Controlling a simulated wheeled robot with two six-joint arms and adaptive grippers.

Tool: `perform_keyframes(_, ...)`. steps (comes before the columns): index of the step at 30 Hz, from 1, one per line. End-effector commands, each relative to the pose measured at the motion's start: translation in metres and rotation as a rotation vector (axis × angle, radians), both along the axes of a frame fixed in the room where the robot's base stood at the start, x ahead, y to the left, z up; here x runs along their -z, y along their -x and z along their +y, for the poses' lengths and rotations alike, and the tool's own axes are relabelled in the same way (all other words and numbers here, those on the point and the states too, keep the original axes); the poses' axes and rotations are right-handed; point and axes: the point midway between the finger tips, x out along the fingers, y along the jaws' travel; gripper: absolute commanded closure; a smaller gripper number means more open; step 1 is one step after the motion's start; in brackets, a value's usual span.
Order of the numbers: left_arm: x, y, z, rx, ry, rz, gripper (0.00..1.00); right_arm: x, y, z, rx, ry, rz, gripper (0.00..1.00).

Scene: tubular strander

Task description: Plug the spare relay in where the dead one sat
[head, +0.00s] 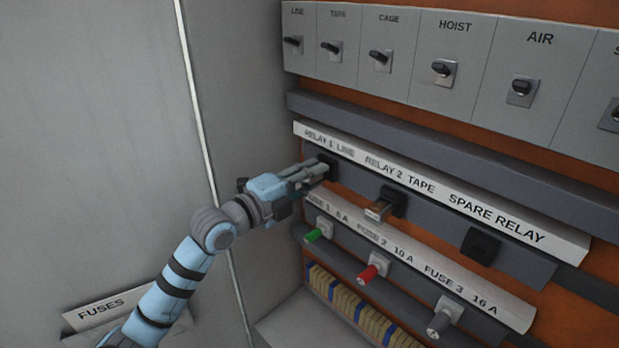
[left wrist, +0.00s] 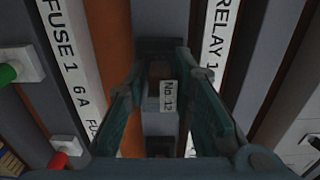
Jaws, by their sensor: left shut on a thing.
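My left gripper (head: 312,175) reaches in from the left to the black socket (head: 328,164) under the RELAY 1 LINE label (head: 330,141). In the left wrist view its two fingers (left wrist: 160,95) are shut on a small relay (left wrist: 159,72) with a "No. 12" tag. The relay is lined up with the dark socket (left wrist: 158,46); I cannot tell how deep it sits. The fingers hide it in the head view. The SPARE RELAY socket (head: 480,246) is black and empty. The RELAY 2 TAPE relay (head: 379,209) sits in its socket. My right gripper is not in view.
Below is a fuse row with green (head: 314,235), red (head: 367,273) and grey (head: 439,324) fuses. Grey switch panels (head: 455,70) run above. A FUSES-labelled holder (head: 100,311) is on the left wall.

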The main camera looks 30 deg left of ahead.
Motion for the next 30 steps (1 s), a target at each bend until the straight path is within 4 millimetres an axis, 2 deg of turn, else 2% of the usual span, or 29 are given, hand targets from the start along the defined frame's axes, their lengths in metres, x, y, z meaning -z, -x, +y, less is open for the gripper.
perform_keyframes(10, 0.000, -0.007, -0.002, 0.000, 0.002, -0.002, 1.00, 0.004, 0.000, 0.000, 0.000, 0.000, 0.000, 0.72)
perform_keyframes(11, 0.000, -0.007, -0.002, 0.000, 0.000, -0.001, 0.74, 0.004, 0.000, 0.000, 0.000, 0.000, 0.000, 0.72)
perform_keyframes(15, 0.000, -0.007, -0.002, 0.000, 0.000, -0.001, 0.54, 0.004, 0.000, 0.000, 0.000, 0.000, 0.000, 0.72)
perform_keyframes(25, 0.000, -0.004, -0.001, -0.002, -0.002, -0.001, 0.54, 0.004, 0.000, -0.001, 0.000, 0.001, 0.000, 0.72)
perform_keyframes(30, 0.001, 0.017, 0.007, -0.001, -0.009, 0.001, 0.54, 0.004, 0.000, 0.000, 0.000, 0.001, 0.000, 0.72)
